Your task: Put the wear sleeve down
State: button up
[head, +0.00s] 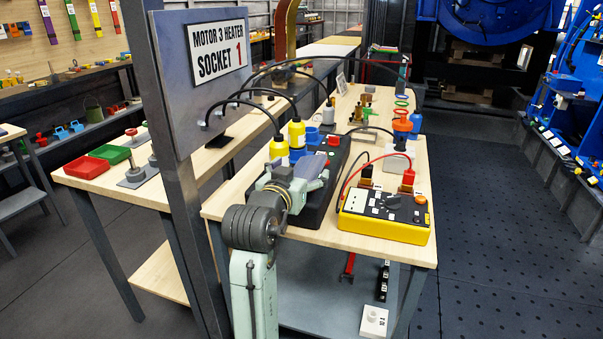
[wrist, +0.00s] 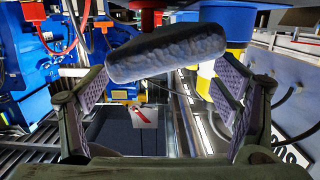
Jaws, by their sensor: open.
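A dark purple-grey, rough-surfaced block, which I take for the wear sleeve (wrist: 168,52), lies across the space between my fingertips in the wrist view. My gripper (wrist: 161,80) is open, with a ribbed pad on either side of it; I cannot tell whether either pad touches it. In the head view my gripper (head: 293,182) is low over the near end of a black box (head: 318,196) on the bench. A purple-grey shape shows there at the fingers, but I cannot separate sleeve from finger pads. Whether the sleeve rests on the box is hidden.
Yellow plugs (head: 297,133) with black cables stand close behind my gripper. A yellow-and-black tester (head: 384,215) with red and black leads sits to the right on the wooden bench (head: 330,238). The socket panel (head: 190,110) and its post are close on the left.

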jog(key=b+v, duration=0.1)
jog(key=v, duration=0.9)
jog(key=shift+s+a+b, duration=0.2)
jog(key=shift+s+b, duration=0.15)
